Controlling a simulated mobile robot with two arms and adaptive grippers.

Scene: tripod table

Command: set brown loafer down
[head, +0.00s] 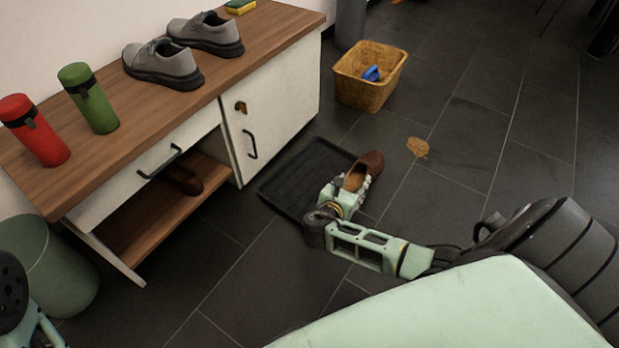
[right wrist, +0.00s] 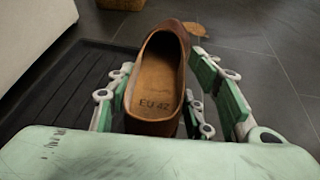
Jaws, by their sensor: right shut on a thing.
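A brown loafer (head: 364,171) is in my right gripper (head: 357,187), over or at the right edge of a black ribbed tray (head: 304,178) on the floor. In the right wrist view the loafer (right wrist: 159,85) sits between the two fingers of the gripper (right wrist: 163,92), its heel toward me and "EU 42" on its insole. The tray (right wrist: 62,100) lies to its left there. I cannot tell whether the sole touches anything. Another brown shoe (head: 184,179) is on the cabinet's low shelf. My left arm shows only in part at the lower left; its gripper is out of view.
The white cabinet with a wooden top (head: 262,42) stands left of the tray, bearing grey shoes (head: 165,63), a green bottle (head: 89,98) and a red bottle (head: 34,130). A wicker basket (head: 362,92) stands behind. A brown patch (head: 418,147) lies on the floor. A bin (head: 50,265) is at left.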

